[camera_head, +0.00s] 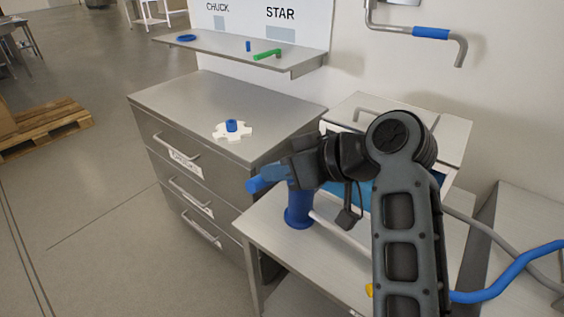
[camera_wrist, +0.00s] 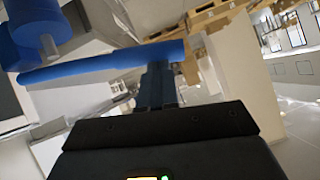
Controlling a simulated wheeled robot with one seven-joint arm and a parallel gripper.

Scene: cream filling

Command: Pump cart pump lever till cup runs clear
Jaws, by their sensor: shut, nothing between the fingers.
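The blue pump (camera_head: 299,208) stands upright on the light-topped cart (camera_head: 275,232), partly behind my gripper. Its blue lever (camera_head: 262,182) sticks out to the left near the pump's top. In the wrist view the lever (camera_wrist: 95,67) runs as a long blue bar across the fingertips, with the blue pump body (camera_wrist: 35,22) at upper left. My gripper (camera_head: 284,174) is shut and empty, its fingertips (camera_wrist: 160,72) at the lever's free end. I cannot tell whether they touch it. I cannot make out a cup; my arm hides part of the cart.
A steel drawer cabinet (camera_head: 190,96) stands left of the cart, with a white gear-shaped plate (camera_head: 219,134) and blue knob (camera_head: 231,125) on top. A wall shelf (camera_head: 225,49) holds small blue and green parts. A blue hose (camera_head: 510,275) runs at right. Open floor lies left.

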